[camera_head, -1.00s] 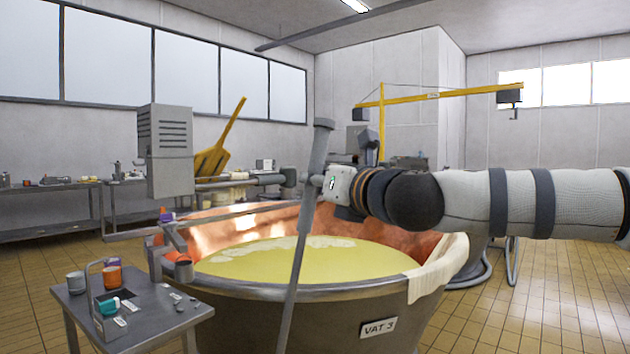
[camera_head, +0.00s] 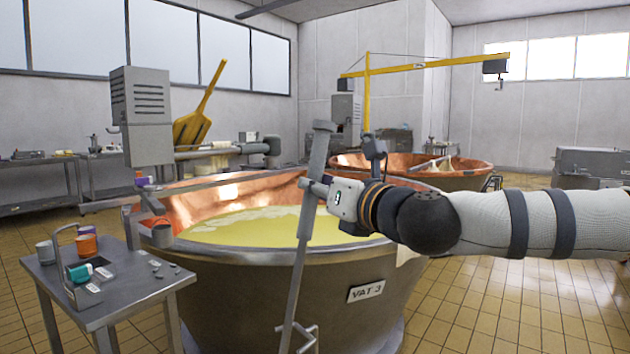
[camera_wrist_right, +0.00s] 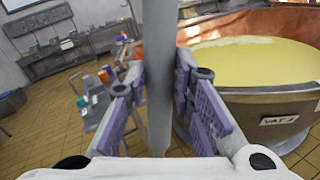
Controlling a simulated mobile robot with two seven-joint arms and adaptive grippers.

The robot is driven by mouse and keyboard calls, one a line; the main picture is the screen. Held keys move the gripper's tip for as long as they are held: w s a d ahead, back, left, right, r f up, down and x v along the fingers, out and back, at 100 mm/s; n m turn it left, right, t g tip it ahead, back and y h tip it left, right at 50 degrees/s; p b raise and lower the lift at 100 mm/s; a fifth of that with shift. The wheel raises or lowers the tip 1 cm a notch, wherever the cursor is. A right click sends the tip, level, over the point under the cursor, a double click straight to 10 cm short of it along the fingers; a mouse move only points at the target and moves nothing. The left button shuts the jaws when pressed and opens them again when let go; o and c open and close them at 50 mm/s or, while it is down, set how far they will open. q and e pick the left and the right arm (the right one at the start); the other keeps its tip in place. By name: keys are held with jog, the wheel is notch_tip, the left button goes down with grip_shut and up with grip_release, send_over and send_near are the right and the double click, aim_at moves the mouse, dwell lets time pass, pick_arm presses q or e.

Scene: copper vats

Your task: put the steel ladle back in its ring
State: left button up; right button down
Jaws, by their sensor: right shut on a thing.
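My right gripper (camera_head: 326,190) is shut on the long grey handle of the steel ladle (camera_head: 308,215). The handle stands nearly upright, its capped top leaning slightly right, in front of the vat marked VAT 3 (camera_head: 235,290). The ladle's lower end runs out near the bottom edge, so its bowl is not clearly seen. In the right wrist view the handle (camera_wrist_right: 159,75) passes between the purple finger pads (camera_wrist_right: 160,105). A small grey ring-like holder (camera_head: 162,236) sits at the vat's left rim, well left of the ladle; I cannot tell surely that it is the ladle's ring. My left gripper is out of view.
A steel side table (camera_head: 125,290) with cups and a teal item stands left of the vat. A grey bent bracket (camera_head: 308,334) shows low beside the handle. A second copper vat (camera_head: 470,180) stands behind my right arm. Tiled floor (camera_head: 500,310) is clear at the right.

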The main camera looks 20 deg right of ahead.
jog(key=shift+d, duration=0.15)
dwell(0.3)
jog(key=shift+s+d, duration=0.15)
jog(key=shift+s, duration=0.05)
